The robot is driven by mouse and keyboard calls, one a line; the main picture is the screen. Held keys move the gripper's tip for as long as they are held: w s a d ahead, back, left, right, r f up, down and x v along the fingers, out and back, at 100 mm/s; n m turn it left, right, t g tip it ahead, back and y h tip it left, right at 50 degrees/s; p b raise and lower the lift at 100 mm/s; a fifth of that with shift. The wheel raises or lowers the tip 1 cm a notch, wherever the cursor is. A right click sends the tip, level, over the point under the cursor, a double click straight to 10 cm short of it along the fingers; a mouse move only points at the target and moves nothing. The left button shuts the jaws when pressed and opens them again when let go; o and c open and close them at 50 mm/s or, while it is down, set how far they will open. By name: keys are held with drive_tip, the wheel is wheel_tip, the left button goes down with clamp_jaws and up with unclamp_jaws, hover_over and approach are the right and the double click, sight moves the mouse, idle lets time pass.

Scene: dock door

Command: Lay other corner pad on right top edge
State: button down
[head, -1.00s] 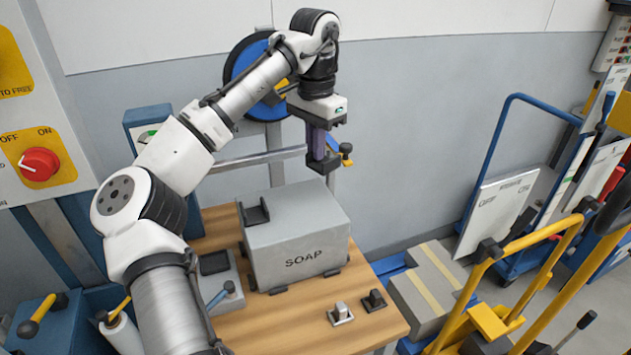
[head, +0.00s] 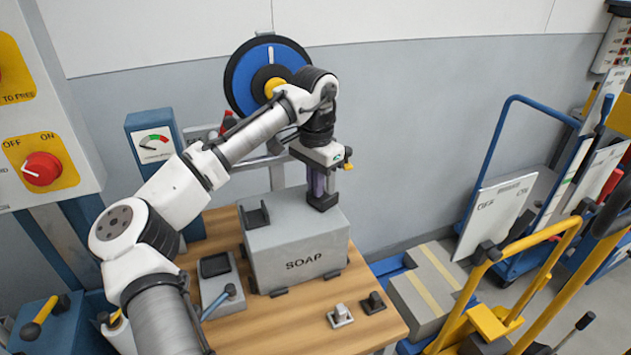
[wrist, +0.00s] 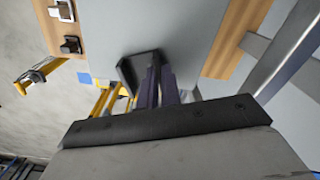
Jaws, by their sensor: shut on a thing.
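A grey box marked SOAP (head: 298,258) stands on the wooden table. One black corner pad (head: 256,215) lies on its left top edge. My gripper (head: 321,196) is over the right part of the box top, its purple fingers pointing down and shut on the other black corner pad (head: 323,202). That pad is at or just above the right top edge; I cannot tell whether it touches. In the wrist view, the held pad (wrist: 133,72) shows at the fingertips against the grey box top (wrist: 170,28).
A grey device with a dark screen (head: 217,266) sits left of the box. Two small clamps (head: 341,316) lie on the bare front of the table (head: 300,325). A strapped carton (head: 428,290) and yellow trolley (head: 505,300) stand at the right. A blue wheel (head: 262,78) is behind.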

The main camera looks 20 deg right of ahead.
drive_tip(key=c, duration=1.6)
unclamp_jaws()
wheel_tip(320, 180, up, 12)
drive_tip(key=shift+b, duration=0.35)
drive_tip(key=shift+r, duration=0.1)
